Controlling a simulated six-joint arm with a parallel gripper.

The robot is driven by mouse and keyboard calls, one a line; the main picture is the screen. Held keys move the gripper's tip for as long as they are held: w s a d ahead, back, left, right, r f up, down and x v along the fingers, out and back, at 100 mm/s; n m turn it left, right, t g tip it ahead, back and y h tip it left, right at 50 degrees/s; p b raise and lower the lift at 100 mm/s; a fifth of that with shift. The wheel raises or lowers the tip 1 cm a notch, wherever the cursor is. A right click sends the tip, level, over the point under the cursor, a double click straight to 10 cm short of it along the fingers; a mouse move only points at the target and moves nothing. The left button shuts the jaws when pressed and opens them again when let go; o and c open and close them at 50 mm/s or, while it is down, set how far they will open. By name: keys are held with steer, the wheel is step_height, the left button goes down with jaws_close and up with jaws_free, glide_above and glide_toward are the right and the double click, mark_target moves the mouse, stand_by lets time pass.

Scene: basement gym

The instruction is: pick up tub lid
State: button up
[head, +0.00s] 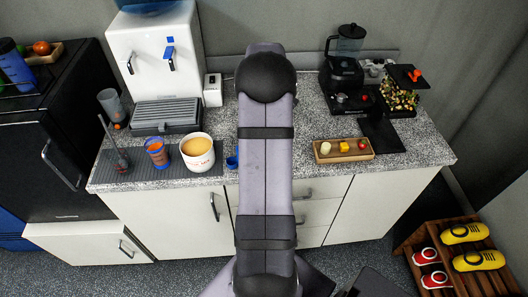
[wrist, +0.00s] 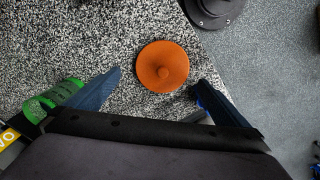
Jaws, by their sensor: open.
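An orange round lid (wrist: 162,67) with a small knob in its middle lies flat on the speckled counter in the wrist view, close to the counter's edge. My gripper (wrist: 159,78) is open, its two blue fingers reaching from below on the left and right of the lid. Nothing is held, and whether the fingertips are at the lid's height I cannot tell. In the head view my arm hides the lid and most of the gripper. A white tub (head: 198,163) with orange contents stands on the counter, left of my arm.
A grill (head: 166,117) and a water dispenser (head: 155,50) are behind. To the right are a wooden tray (head: 343,157) with small items and a blender (head: 345,70). A green object (wrist: 58,97) is beside the left finger.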

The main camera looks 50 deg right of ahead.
steer(key=shift+a+f+p, duration=0.2)
steer(key=shift+f+p, duration=0.45)
steer(key=shift+f, duration=0.15)
steer(key=shift+f+p, duration=0.7)
steer(key=shift+f, duration=1.25)
steer(key=c, duration=1)
steer(key=shift+r, duration=0.1)
step_height(320, 180, up, 10)
steer(key=b, duration=0.3)
steer(key=w+a+r+n+p, duration=0.1)
steer(key=w+a+p, duration=0.1)
steer(key=w+a, duration=0.3)
steer(key=w+a+r+n+p, duration=0.2)
steer(key=w+a+p, duration=0.1)
steer(key=w+a, duration=0.1)
steer(key=w+a+r+n+p, duration=0.2)
steer(key=w+a, duration=0.3)
steer(key=a, duration=0.1)
steer(key=shift+w+a+r, duration=0.1)
steer(key=shift+w+a, duration=0.25)
